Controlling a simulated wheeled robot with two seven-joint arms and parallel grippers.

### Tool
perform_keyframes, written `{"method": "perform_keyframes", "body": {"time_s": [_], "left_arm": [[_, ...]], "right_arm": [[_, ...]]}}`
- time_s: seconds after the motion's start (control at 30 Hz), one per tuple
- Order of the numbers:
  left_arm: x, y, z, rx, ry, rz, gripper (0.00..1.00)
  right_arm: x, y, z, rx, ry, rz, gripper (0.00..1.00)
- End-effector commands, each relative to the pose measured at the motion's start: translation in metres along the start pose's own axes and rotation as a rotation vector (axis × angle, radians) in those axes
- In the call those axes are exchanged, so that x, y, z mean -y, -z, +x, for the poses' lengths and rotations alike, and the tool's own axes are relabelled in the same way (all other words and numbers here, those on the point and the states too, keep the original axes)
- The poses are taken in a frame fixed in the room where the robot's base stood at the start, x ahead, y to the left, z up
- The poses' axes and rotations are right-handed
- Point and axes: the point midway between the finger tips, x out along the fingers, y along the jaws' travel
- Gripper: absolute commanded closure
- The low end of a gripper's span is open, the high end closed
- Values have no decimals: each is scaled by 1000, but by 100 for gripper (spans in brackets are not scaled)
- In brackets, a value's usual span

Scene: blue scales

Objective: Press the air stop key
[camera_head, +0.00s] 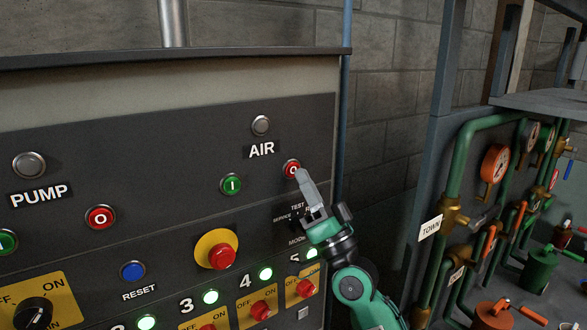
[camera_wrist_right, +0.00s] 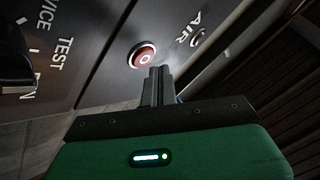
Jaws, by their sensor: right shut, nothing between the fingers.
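The air stop key is a round red button (camera_head: 291,168) marked O, below and right of the AIR label (camera_head: 261,149) on the dark panel. In the right wrist view the red button (camera_wrist_right: 142,58) sits just beyond the fingertips. My right gripper (camera_head: 301,174) is shut and empty. Its fingertips are right at the button and overlap its right edge in the head view; I cannot tell whether they touch it. The green I button (camera_head: 231,184) is to the left of the red one. My left gripper is not in view.
A grey lamp (camera_head: 261,125) is above the AIR label. A red emergency knob (camera_head: 222,256) on a yellow disc and a blue RESET button (camera_head: 133,270) are lower left. Pipes and an orange gauge (camera_head: 494,163) stand at the right, behind a blue-grey post (camera_head: 436,140).

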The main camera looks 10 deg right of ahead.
Motion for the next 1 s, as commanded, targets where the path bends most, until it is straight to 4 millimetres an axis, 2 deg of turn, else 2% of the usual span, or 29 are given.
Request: {"method": "perform_keyframes", "body": {"time_s": [0.27,0.7,1.0], "left_arm": [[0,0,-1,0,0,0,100],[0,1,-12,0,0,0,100],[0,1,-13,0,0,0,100]], "right_arm": [[1,1,-1,0,0,0,100],[22,22,-29,0,0,-1,100],[26,25,-35,0,0,0,100]]}}
